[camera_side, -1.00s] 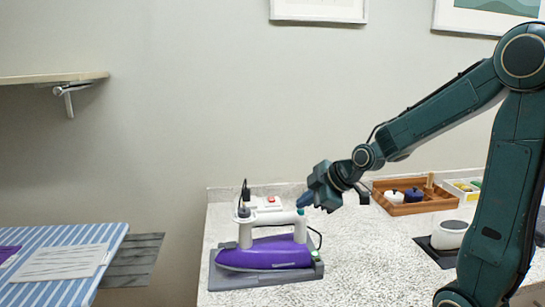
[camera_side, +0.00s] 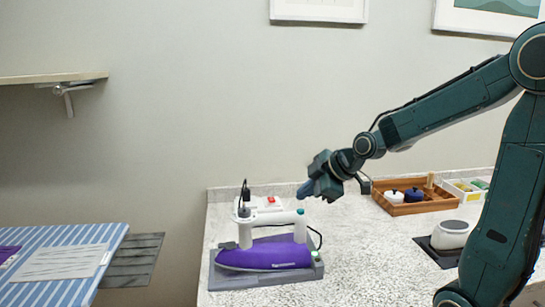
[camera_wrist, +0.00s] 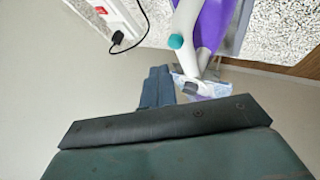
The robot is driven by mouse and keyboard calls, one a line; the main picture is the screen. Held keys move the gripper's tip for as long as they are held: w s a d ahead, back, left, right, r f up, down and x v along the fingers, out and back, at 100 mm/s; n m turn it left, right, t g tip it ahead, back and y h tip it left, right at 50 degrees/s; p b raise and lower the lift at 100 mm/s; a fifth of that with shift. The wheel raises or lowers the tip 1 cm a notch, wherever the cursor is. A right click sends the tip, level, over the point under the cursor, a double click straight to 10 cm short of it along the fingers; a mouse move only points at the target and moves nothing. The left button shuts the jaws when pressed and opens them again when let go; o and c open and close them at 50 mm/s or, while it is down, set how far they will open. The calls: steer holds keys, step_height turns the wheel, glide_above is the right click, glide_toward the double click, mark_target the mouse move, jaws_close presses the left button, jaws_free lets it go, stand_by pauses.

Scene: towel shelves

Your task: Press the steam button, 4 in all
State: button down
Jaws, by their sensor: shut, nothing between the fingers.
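A purple and white iron (camera_side: 266,252) rests on a grey stand (camera_side: 222,277) on the speckled counter. Its white handle carries a small teal button (camera_side: 300,212) at the right end. In the wrist view the teal button (camera_wrist: 176,41) shows on the white handle, beyond my fingertips. My gripper (camera_side: 305,191) is shut and empty, a little above and to the right of the button, apart from it. In the wrist view the closed blue fingers (camera_wrist: 157,86) point toward the iron.
A white power strip with a red switch (camera_side: 271,200) and black plug stands behind the iron. A wooden tray (camera_side: 428,203) with pots and a white device (camera_side: 452,233) stand at the right. A striped ironing board (camera_side: 80,258) is at the left.

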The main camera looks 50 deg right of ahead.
steer(key=shift+r, duration=1.95)
stand_by(1.2)
step_height(320, 180, up, 4)
steer(key=shift+f, duration=0.1)
steer(key=shift+f, duration=0.15)
stand_by(0.5)
steer(key=shift+f, duration=4.3)
steer(key=shift+f, duration=0.4)
